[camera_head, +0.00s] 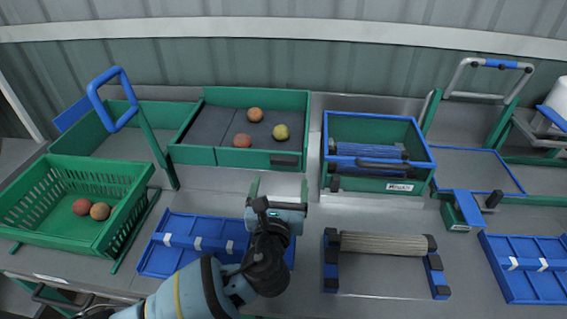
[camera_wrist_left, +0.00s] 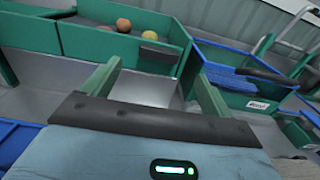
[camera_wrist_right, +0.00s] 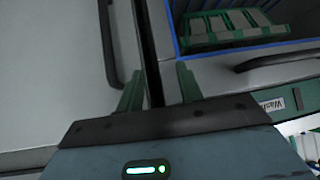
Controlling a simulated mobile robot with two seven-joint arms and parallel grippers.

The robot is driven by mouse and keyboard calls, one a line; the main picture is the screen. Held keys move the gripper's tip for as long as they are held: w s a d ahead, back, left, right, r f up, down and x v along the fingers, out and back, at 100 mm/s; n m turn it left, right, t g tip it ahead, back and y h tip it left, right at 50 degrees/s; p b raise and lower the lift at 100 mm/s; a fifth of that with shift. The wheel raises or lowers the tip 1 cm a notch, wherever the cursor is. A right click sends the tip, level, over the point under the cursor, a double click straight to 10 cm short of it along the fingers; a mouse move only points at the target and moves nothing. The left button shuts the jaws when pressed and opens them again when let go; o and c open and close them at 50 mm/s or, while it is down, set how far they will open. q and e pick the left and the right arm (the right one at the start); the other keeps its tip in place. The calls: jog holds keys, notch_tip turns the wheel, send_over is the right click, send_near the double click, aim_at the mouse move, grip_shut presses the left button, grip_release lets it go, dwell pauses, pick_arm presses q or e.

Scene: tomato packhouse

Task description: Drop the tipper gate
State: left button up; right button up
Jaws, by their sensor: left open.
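The tipper is a green tray with a dark floor (camera_head: 209,121), at the back middle in the head view, holding two orange-red tomatoes and one yellowish tomato. Its green front wall, which looks like the gate (camera_head: 232,157), stands upright with a dark handle (camera_head: 285,160) at its right end. The handle also shows in the left wrist view (camera_wrist_left: 160,53). My left gripper (camera_head: 279,187) is open and empty, in front of and below the handle, apart from it. My right gripper (camera_wrist_right: 158,82) shows only in its wrist view, its fingers apart with nothing clearly held.
Right of the tipper stands a blue-rimmed green wash box (camera_head: 357,184) with blue rollers. Blue trays (camera_head: 160,262) and a roller stand (camera_head: 385,243) lie on the front bench. A blue-topped lever (camera_head: 130,115) rises left of the tipper.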

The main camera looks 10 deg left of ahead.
aim_at(284, 163)
pick_arm(q)
jog(key=w, duration=0.5)
jog(key=shift+w, duration=1.1)
pick_arm(e)
jog(key=shift+w+f, duration=0.1)
jog(key=shift+f, duration=0.05)
pick_arm(q)
jog(key=c, duration=1)
jog(key=shift+s+f+t+b, duration=0.4)
jog(key=shift+f+t+b, duration=0.35)
jog(key=shift+b, duration=0.25)
jog(key=shift+s+t+b, duration=0.2)
jog(key=shift+t+b, duration=0.25)
jog(key=shift+t, duration=0.1)
jog(key=shift+r, duration=0.15)
pick_arm(e)
jog(key=shift+g, duration=0.5)
jog(key=s+f, duration=0.1)
jog(key=f, duration=0.1)
jog(key=s+f, duration=0.1)
jog(key=s, duration=0.1)
jog(key=shift+a+f, duration=0.35)
jog(key=shift+w+r, duration=0.1)
pick_arm(q)
jog(key=o, duration=1)
pick_arm(e)
jog(key=shift+d, duration=0.1)
